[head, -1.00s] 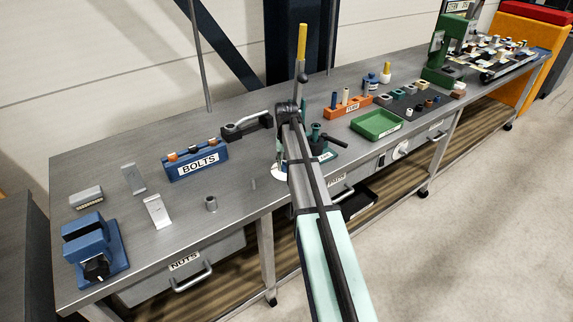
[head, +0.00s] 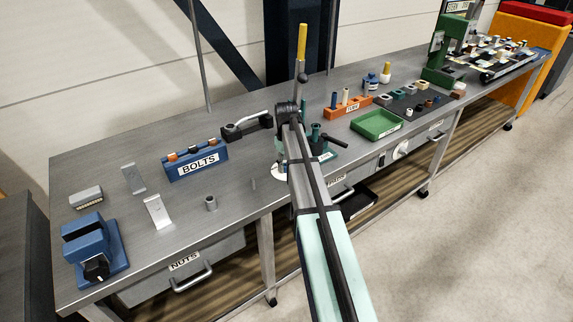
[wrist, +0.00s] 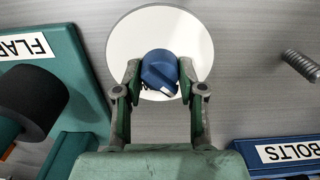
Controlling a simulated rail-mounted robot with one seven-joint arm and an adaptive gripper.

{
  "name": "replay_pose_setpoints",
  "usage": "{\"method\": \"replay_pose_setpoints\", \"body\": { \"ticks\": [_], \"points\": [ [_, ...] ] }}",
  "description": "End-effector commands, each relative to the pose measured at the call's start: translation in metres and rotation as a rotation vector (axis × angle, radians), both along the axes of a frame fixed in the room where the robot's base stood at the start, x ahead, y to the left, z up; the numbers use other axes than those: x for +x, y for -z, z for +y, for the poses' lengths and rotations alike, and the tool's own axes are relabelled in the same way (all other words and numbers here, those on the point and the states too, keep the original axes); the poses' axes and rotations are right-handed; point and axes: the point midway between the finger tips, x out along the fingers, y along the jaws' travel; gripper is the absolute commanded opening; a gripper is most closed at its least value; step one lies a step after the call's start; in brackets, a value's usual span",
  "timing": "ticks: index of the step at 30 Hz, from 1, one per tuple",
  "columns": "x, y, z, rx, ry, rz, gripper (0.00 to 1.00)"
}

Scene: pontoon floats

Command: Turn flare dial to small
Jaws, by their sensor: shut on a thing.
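The flare dial is a blue knob (wrist: 157,66) on a round white plate (wrist: 190,35) in the wrist view. A pale mark shows at the knob's lower right edge. My gripper (wrist: 160,74) is shut on the knob, one finger at each side. A teal fixture (wrist: 75,75) with a label reading "FLA", cut off by the frame, stands to the left. In the head view the fixture (head: 325,152) sits just right of my arm. The plate's edge (head: 278,171) shows there, but my arm hides the knob. No size marking is readable.
A blue BOLTS holder (head: 195,161) stands left of my arm, and it shows at lower right in the wrist view (wrist: 285,153). A threaded rod (wrist: 301,65) is at the wrist view's right. A green tray (head: 377,124) lies farther right.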

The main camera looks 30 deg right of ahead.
Motion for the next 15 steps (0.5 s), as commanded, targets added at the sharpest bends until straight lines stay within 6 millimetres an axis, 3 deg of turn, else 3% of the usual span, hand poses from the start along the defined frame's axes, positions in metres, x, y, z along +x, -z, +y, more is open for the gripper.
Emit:
{"method": "replay_pose_setpoints", "body": {
  "ticks": [10, 11, 12, 13, 15],
  "points": [
    [-0.0014, 0.0016, 0.0005, 0.001, -0.005, 0.003, 0.05],
    [-0.0013, 0.0016, 0.0006, 0.001, -0.005, 0.003, 0.43],
    [-0.0014, 0.0016, 0.0006, 0.001, -0.004, 0.003, 0.57],
    [-0.0013, 0.0015, 0.0005, 0.001, -0.004, 0.003, 0.65],
    [-0.0011, 0.0013, 0.0004, 0.002, -0.004, 0.002, 0.65]
  ]
}}
